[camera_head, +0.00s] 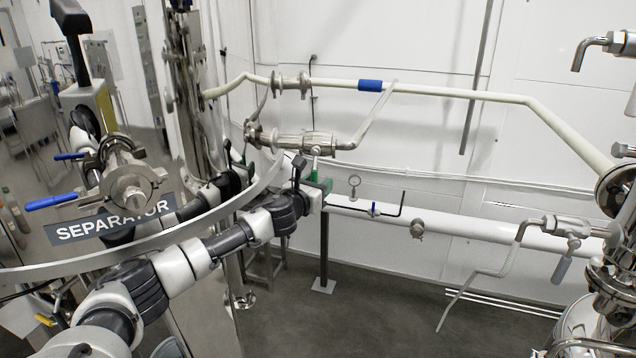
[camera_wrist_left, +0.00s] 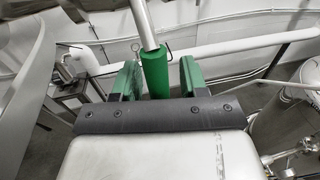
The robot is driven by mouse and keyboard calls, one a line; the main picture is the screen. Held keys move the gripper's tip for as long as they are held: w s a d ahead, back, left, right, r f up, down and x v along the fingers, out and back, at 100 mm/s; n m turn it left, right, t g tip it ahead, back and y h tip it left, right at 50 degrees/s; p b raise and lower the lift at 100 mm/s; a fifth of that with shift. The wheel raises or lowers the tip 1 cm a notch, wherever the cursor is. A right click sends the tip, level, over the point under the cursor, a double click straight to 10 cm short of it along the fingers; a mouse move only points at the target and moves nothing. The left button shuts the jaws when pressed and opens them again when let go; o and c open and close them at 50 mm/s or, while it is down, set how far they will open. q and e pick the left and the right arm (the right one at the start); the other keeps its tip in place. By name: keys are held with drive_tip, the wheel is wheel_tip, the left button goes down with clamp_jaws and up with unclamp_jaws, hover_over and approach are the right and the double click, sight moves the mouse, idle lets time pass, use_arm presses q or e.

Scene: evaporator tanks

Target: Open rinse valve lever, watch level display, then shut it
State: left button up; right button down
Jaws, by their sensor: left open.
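A lever with a green grip on a steel rod shows in the left wrist view (camera_wrist_left: 154,72). In the head view it hangs below a steel valve (camera_head: 312,143) on the pale pipe, its grip mostly hidden at my gripper. My left gripper (camera_head: 322,186) is open, its green fingers also showing in the left wrist view (camera_wrist_left: 157,80). The grip stands between the two fingers, nearer the left one; I cannot tell whether they touch. No level display can be made out. My right gripper is not in view.
A steel tank with a SEPARATOR label (camera_head: 115,221) and its curved rim lie along my left arm. A blue-handled valve (camera_head: 50,202) stands in front of it. A thick white pipe (camera_head: 470,228) runs low along the wall. Steel piping (camera_head: 570,240) fills the right. Grey floor lies open between.

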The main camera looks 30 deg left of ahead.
use_arm(q)
clamp_jaws()
idle(0.3)
